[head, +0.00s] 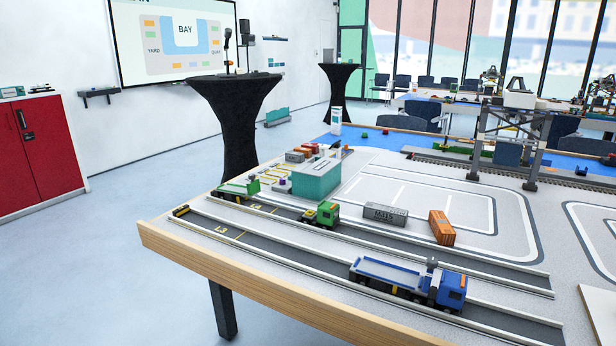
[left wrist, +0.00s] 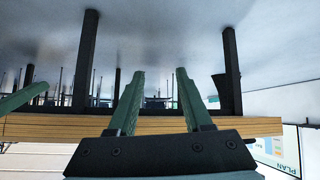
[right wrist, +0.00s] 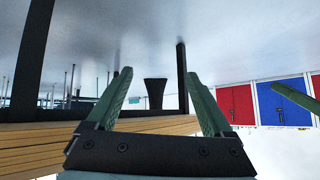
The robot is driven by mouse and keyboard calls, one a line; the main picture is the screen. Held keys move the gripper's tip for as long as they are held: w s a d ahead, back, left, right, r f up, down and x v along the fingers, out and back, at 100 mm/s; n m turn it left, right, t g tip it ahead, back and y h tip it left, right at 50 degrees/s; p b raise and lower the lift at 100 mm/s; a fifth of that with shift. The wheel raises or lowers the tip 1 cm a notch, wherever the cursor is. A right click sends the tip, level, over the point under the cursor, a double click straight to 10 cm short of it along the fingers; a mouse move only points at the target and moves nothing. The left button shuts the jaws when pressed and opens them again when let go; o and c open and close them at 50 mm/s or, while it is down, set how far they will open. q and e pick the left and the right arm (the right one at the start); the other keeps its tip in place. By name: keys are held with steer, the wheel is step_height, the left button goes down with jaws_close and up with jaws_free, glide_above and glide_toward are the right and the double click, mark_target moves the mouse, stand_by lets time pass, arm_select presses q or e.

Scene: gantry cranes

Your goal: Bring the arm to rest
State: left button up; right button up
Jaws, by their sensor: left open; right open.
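My left gripper (left wrist: 158,98) shows in the left wrist view with its two green fingers apart and nothing between them. My right gripper (right wrist: 158,100) shows in the right wrist view, also with its fingers spread and empty. Both wrist views look upside down, with the wooden table edge (left wrist: 60,127) across the picture beyond the fingers. The same edge shows in the right wrist view (right wrist: 30,140). Whether either gripper touches the edge I cannot tell. Neither arm is in the head view.
The model port table (head: 400,180) carries a blue truck (head: 410,280), a green truck (head: 322,214), a grey container (head: 385,214), an orange container (head: 441,227) and a gantry crane (head: 508,130). A black standing table (head: 237,120) is behind. Floor at left is clear up to a red cabinet (head: 45,155).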

arm_select(q)
steer(key=s+a+r+p, duration=0.1)
steer(key=a+r+p, duration=0.2)
steer(key=r+p, duration=0.8)
steer(key=p, duration=0.3)
steer(key=shift+s+r+n+y+p, duration=0.2)
steer(key=shift+s+n+y+p, duration=0.1)
steer(key=shift+n+y, duration=0.1)
arm_select(e)
steer(key=s+d+r, duration=0.1)
steer(key=d+r, duration=0.2)
steer(key=r, duration=0.8)
steer(key=shift+s+r+m+h, duration=0.15)
steer(key=shift+r+m+h, duration=0.15)
steer(key=shift+h, duration=0.1)
